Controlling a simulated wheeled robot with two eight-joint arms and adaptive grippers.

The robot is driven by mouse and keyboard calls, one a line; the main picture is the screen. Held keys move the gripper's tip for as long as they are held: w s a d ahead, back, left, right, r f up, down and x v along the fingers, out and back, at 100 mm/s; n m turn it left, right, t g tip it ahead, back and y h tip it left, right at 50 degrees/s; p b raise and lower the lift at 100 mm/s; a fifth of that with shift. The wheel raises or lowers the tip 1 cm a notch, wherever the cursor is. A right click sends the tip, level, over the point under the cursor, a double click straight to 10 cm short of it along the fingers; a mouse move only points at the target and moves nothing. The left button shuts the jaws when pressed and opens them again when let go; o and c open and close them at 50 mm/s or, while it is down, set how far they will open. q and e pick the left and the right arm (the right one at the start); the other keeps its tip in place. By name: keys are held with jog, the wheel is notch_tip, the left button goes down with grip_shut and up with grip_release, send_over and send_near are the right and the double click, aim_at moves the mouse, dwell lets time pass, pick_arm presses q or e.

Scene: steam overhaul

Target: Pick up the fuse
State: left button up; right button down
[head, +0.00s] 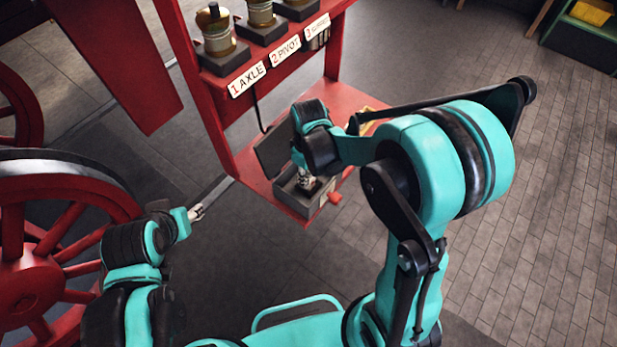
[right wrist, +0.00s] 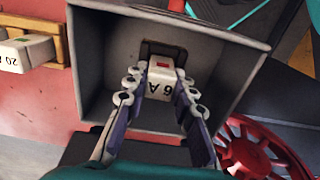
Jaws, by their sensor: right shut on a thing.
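The fuse (right wrist: 161,76) is a small white block marked "6 A", upside down in the right wrist view, with a red mark on it. It sits in front of a dark recess inside an open grey box (right wrist: 97,45); I cannot tell whether it is still seated. My right gripper (right wrist: 160,88) is shut on the fuse, one finger on each side. In the head view my right gripper (head: 307,182) reaches down into the grey box (head: 290,197) on the red shelf. My left gripper (head: 197,212) hangs in the air left of the box, its fingers too small to judge.
Another white fuse (right wrist: 25,52), marked "20 A", sits in a yellow holder beside the box. A red rack (head: 215,110) carries several metal parts above labels such as "1 AXLE" and "2 PIVOT". A red spoked wheel (head: 30,262) stands at left.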

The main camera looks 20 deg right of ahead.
jog(key=shift+r, duration=0.6)
notch_tip(320, 180, up, 3)
jog(key=s+a+r+p, duration=0.1)
jog(key=s+a+r, duration=0.5)
jog(key=s, duration=0.4)
jog(key=shift+r, duration=0.4)
